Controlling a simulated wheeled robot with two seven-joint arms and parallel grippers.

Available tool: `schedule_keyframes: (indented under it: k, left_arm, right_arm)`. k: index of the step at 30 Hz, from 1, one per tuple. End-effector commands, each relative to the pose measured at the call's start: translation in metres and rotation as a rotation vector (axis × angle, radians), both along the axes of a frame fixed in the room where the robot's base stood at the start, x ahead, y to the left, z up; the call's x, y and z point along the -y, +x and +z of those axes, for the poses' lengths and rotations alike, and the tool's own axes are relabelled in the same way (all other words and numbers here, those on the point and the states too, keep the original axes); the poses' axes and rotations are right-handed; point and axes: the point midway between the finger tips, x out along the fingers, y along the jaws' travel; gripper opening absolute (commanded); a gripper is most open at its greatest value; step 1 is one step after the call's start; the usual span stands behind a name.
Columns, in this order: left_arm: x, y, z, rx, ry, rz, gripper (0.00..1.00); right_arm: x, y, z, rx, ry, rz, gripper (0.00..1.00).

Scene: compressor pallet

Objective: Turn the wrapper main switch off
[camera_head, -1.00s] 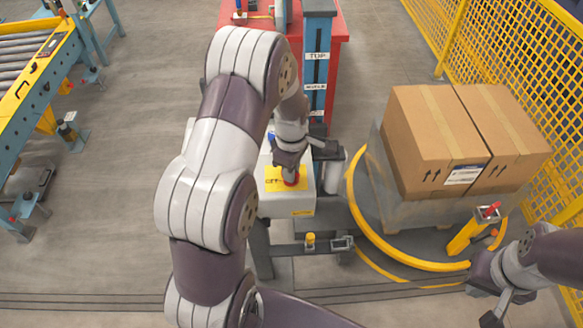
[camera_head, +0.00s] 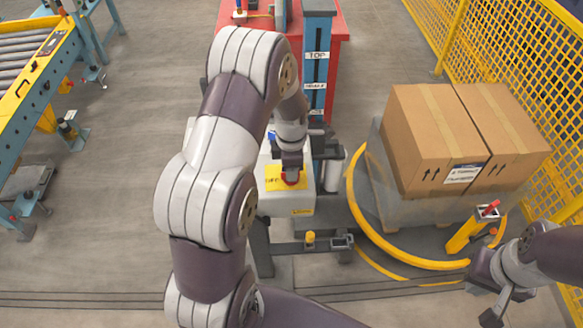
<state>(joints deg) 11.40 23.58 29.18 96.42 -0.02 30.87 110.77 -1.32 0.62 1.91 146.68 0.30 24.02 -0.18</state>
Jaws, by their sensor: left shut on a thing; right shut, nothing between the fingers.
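The wrapper main switch is a red rotary knob (camera_head: 291,183) on a yellow plate (camera_head: 271,181), on top of the white control box (camera_head: 287,204) of the wrapper. My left gripper (camera_head: 291,175) points down from above and is shut on the knob, hiding much of it. Lettering shows on the plate left of the knob, too small to read surely. My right gripper (camera_head: 493,306) is shut and empty at the lower right, well away from the switch.
Two cardboard boxes (camera_head: 435,145) stand on the pallet inside the yellow ring (camera_head: 393,256). A yellow post with a red top (camera_head: 466,233) stands near my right arm. Yellow mesh fence (camera_head: 530,70) closes the right side. A roller conveyor (camera_head: 35,75) is at the left.

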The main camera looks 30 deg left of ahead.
Motion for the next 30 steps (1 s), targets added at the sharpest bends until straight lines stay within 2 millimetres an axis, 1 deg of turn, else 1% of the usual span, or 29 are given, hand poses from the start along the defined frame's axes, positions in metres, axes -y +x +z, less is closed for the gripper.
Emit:
schedule_keyframes:
  k: [1,11,12,13,14,23,26,29,30]
  left_arm:
    - [-0.001,0.002,0.002,0.007,0.002,0.004,0.0]
    - [-0.001,0.002,0.002,0.008,0.001,0.006,0.0]
    - [-0.001,0.002,0.002,0.008,0.001,0.006,0.26]
    - [-0.001,0.002,0.002,0.008,0.001,0.006,0.35]
    - [-0.001,0.002,0.002,0.007,0.001,0.006,0.41]
    - [0.0,0.001,0.003,0.003,0.001,0.005,0.41]
    - [-0.001,0.002,0.014,0.007,0.001,0.005,0.41]
    - [-0.001,0.002,0.039,0.011,0.002,0.005,0.41]
    - [-0.001,0.002,0.05,0.011,0.002,0.005,0.41]
  right_arm:
    - [0.0,0.0,0.001,0.0,0.0,0.0,0.0]
    - [0.0,0.0,0.0,0.0,0.0,0.0,0.0]
    - [0.0,0.0,0.001,0.0,0.0,0.0,0.0]
    - [0.0,0.0,0.0,0.0,0.0,0.0,0.0]
    - [0.0,0.0,0.001,0.0,0.0,0.0,0.0]
    - [0.0,0.0,-0.001,0.0,0.0,0.0,0.0]
    - [0.0,0.0,-0.005,0.0,0.0,0.0,0.0]
    - [0.0,0.0,-0.012,0.0,0.0,0.0,0.0]
    - [0.0,0.0,-0.014,0.0,0.0,0.0,0.0]
